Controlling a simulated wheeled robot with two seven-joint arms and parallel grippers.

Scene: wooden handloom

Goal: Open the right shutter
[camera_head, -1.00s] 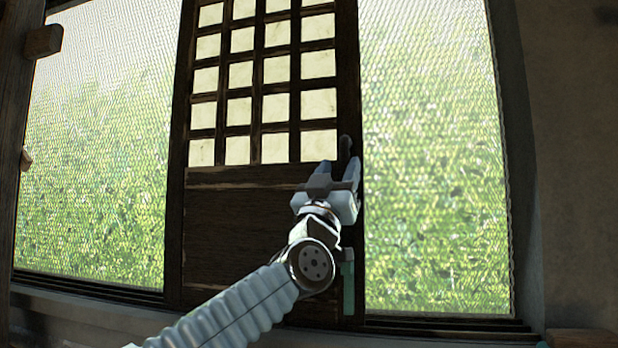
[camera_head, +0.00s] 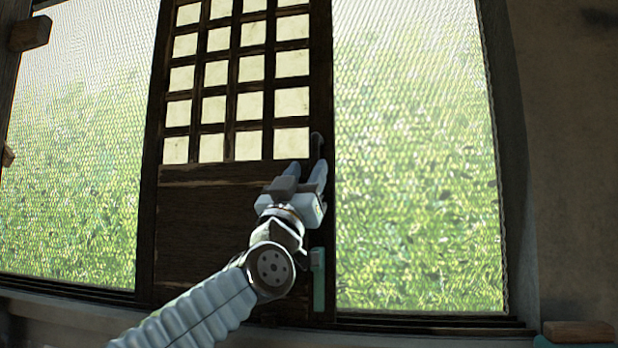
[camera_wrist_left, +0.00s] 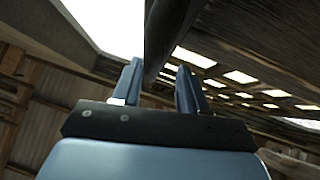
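The dark wooden shutter (camera_head: 225,215), with a pale lattice above and a solid panel below, stands between two mesh openings in the head view. A dark upright handle (camera_head: 316,145) is at its right edge. My left gripper (camera_head: 306,172) is at this edge, just below the handle's visible top. Its two fingers are parted. In the left wrist view, the dark handle bar (camera_wrist_left: 158,45) runs between the parted fingertips, with narrow gaps showing beside it. Contact with either finger cannot be told. My right gripper is not in view.
Bright mesh lies left (camera_head: 75,170) and right (camera_head: 415,170) of the shutter. A wooden sill with rails (camera_head: 430,322) runs below. A plain wall (camera_head: 565,170) bounds the right side. A small brown block (camera_head: 578,331) is at the lower right.

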